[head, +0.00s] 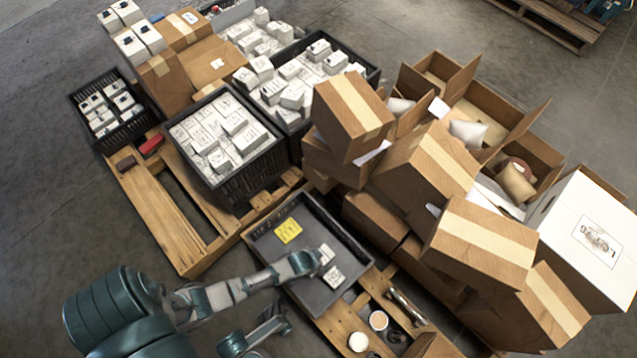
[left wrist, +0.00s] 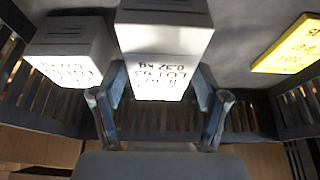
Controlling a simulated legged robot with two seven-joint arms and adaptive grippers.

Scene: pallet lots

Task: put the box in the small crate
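Two small white boxes with black print lie in a shallow dark grey tray (head: 262,248). The upper box (head: 326,254) is by my left gripper (head: 318,262). In the left wrist view, a white box (left wrist: 163,75) sits between the two fingers of the left gripper (left wrist: 162,90), with narrow gaps seeming to show beside it; the fingers look open. The second box (left wrist: 70,60) is just left there. A small black crate (head: 77,128) at the far left holds several white boxes. A teal and grey arm part, perhaps my right gripper (head: 278,322), shows low in the head view; its fingers are unclear.
A yellow note (head: 288,231) lies in the tray. Larger black crates full of white boxes (head: 268,143) stand behind it. Cardboard boxes (head: 480,245) are piled to the right. Tins (head: 378,320) stand on the pallet in front. Bare pallet slats (head: 160,215) lie left.

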